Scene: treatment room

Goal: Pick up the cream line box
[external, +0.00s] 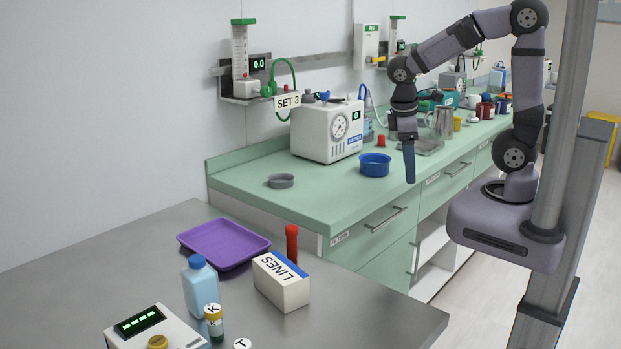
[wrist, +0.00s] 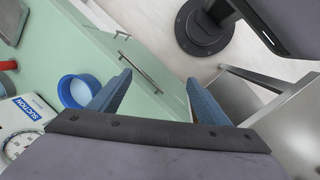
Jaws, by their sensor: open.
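The cream line box (external: 281,282), with a blue stripe and the word LINES on its top, sits on the steel table (external: 385,318) at the front in the external view. My gripper (external: 410,180) hangs over the front edge of the green counter, behind and to the right of the box and well above it. In the wrist view my gripper (wrist: 160,92) has its two blue fingers spread apart with nothing between them. The box does not show in the wrist view.
Close to the box stand a red-capped item (external: 291,243), a purple tray (external: 222,244), a blue-capped bottle (external: 200,288) and a small vial (external: 214,322). A blue bowl (external: 375,165) and a suction unit (external: 327,130) are on the green counter (external: 325,200). A grey post (external: 565,180) stands at right.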

